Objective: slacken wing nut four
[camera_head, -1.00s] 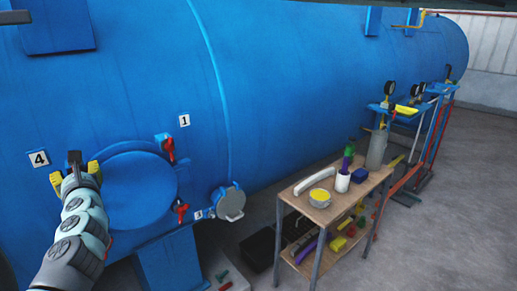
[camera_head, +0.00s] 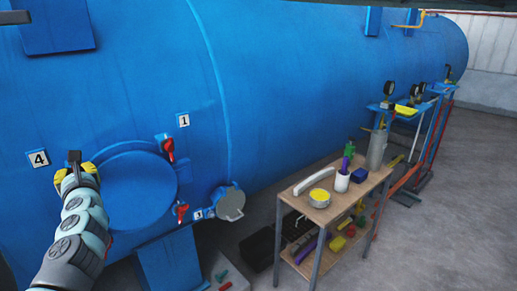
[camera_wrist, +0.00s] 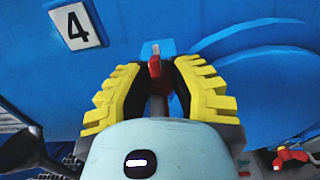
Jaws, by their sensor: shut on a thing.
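Wing nut four is red; in the wrist view its top (camera_wrist: 154,66) shows between my fingers, just right of the plate marked 4 (camera_wrist: 77,26). My gripper (camera_wrist: 157,75) is shut on the nut, with a yellow ridged finger on each side of it. In the head view my gripper (camera_head: 75,176) is at the left edge of the round blue hatch (camera_head: 138,190), and it hides the nut. The number 4 plate (camera_head: 38,158) is just up and left of it. Most of the nut's lower part is hidden by my gripper.
Other red wing nuts sit on the hatch rim at upper right (camera_head: 168,150) and lower right (camera_head: 181,212). A number 1 plate (camera_head: 183,120) is near the upper one. A wooden-topped cart (camera_head: 310,215) with tools stands to the right, apart from my arm.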

